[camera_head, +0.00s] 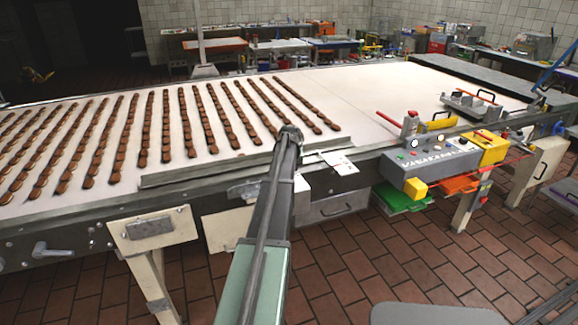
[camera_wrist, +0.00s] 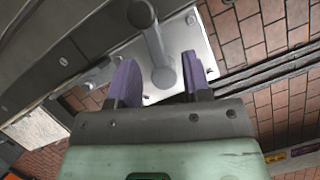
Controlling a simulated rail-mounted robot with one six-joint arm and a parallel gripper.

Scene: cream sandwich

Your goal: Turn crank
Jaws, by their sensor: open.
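The crank (camera_wrist: 155,45) shows in the wrist view as a grey arm with a round knob at its upper end and a round boss at its lower end. My gripper (camera_wrist: 160,75) is open, with its two purple fingers apart. The crank's lower end appears between the fingers in the picture; I cannot tell how deep it sits or whether they touch. In the head view my arm rises across the middle to the conveyor's near edge. I cannot make out my gripper or this crank there.
The conveyor (camera_head: 360,100) carries rows of brown biscuits (camera_head: 185,120) on its left half. A control box (camera_head: 435,157) with a yellow block stands right of my arm. A pale plate (camera_head: 155,228) hangs at the front left. The tiled floor (camera_head: 350,265) in front has free room.

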